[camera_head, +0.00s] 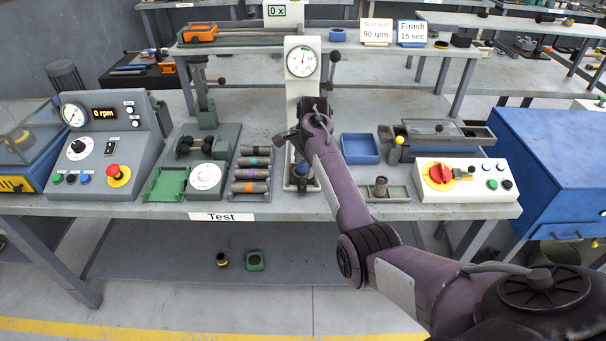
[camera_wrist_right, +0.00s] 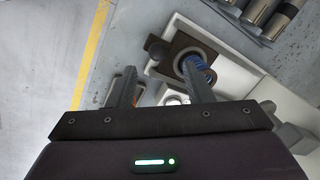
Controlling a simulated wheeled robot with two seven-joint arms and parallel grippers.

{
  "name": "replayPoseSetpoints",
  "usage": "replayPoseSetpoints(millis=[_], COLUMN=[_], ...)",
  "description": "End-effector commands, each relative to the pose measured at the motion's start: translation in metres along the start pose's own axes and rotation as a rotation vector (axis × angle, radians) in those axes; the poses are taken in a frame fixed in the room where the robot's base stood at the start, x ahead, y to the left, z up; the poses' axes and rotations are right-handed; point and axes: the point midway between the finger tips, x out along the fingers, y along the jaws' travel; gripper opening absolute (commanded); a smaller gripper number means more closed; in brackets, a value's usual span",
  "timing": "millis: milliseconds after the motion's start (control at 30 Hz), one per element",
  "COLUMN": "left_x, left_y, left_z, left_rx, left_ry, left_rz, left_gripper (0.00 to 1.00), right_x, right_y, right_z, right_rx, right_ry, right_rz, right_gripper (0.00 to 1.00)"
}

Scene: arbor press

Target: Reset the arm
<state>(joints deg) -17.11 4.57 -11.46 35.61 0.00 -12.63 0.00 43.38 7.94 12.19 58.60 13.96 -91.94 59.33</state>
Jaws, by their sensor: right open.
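The arbor press (camera_head: 302,90) stands at the middle of the table, a white column with a round dial gauge (camera_head: 302,62) on top. A dark lever with a black knob (camera_head: 335,57) sticks up at its right side. My right arm reaches up from the lower right, and my right gripper (camera_head: 292,136) is in front of the column, partly hiding it. In the right wrist view the gripper (camera_wrist_right: 162,84) is open with nothing clearly held. Beyond its fingers is the press's dark base with a round blue part (camera_wrist_right: 202,72). Whether a finger touches the press cannot be told. My left gripper is out of view.
Left of the press are a rack of cylinders (camera_head: 250,174), a green fixture (camera_head: 167,184) and a control panel (camera_head: 106,140). To the right are a blue tray (camera_head: 360,149), a small grey tray (camera_head: 388,193) and a red-switch panel (camera_head: 464,180).

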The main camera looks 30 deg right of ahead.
Motion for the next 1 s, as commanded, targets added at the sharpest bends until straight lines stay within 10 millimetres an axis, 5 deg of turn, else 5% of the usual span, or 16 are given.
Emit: replayPoseSetpoints(millis=[200,733,867,1000], left_x=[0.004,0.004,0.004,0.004], left_y=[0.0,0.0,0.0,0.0], left_z=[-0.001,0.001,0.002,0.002], left_rx=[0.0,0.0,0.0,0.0], left_ry=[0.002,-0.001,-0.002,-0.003], left_rz=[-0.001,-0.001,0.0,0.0], left_gripper=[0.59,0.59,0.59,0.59], right_x=[-0.015,-0.014,-0.002,0.02], right_y=[0.0,0.002,0.02,0.065], right_z=[0.0,0.0,0.004,0.021], right_rx=[-0.001,-0.009,-0.099,-0.343], right_ry=[0.001,0.003,0.033,0.093], right_rz=[0.0,0.001,0.005,0.013], right_gripper=[0.46,0.46,0.46,0.46])
